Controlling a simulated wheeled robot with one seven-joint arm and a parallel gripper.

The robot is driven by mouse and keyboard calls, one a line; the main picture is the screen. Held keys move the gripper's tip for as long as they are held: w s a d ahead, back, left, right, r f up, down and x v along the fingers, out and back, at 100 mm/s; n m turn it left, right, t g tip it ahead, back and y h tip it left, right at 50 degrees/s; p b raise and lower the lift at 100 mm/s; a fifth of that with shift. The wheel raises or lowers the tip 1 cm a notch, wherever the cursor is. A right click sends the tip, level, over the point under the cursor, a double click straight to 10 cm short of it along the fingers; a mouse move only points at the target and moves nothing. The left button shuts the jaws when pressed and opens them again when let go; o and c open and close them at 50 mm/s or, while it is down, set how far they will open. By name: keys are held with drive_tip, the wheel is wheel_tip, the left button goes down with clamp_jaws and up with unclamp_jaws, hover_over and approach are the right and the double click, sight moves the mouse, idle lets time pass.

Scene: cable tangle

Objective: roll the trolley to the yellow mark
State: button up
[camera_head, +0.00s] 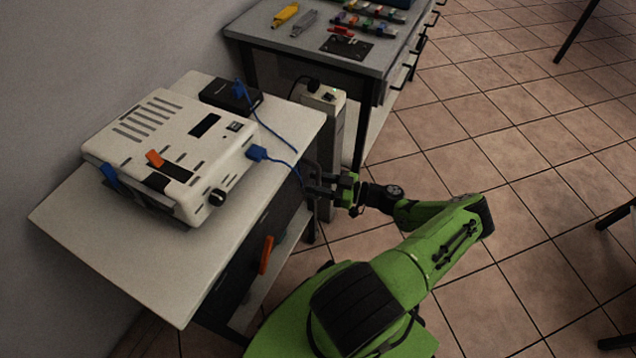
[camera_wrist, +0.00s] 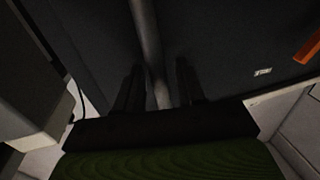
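The trolley has a white top (camera_head: 75,215) and a dark body with an orange handle (camera_head: 266,255) on its front; the orange handle also shows in the wrist view (camera_wrist: 308,46). My gripper (camera_head: 312,182) is at the trolley's right end. In the wrist view my gripper's two black fingers (camera_wrist: 158,88) stand apart, one on each side of a grey upright bar (camera_wrist: 147,35) against the dark panel. Narrow gaps seem to show between bar and fingers; contact is unclear. No yellow floor mark shows in either view.
A white device (camera_head: 165,150) and a black box (camera_head: 230,95) with blue cables sit on the trolley. A pale power unit (camera_head: 325,125) stands close beyond the gripper. A grey workbench (camera_head: 300,45) with tools is behind. Tiled floor (camera_head: 510,130) is open at right.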

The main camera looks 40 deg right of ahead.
clamp_jaws()
drive_tip(key=shift+a, duration=0.15)
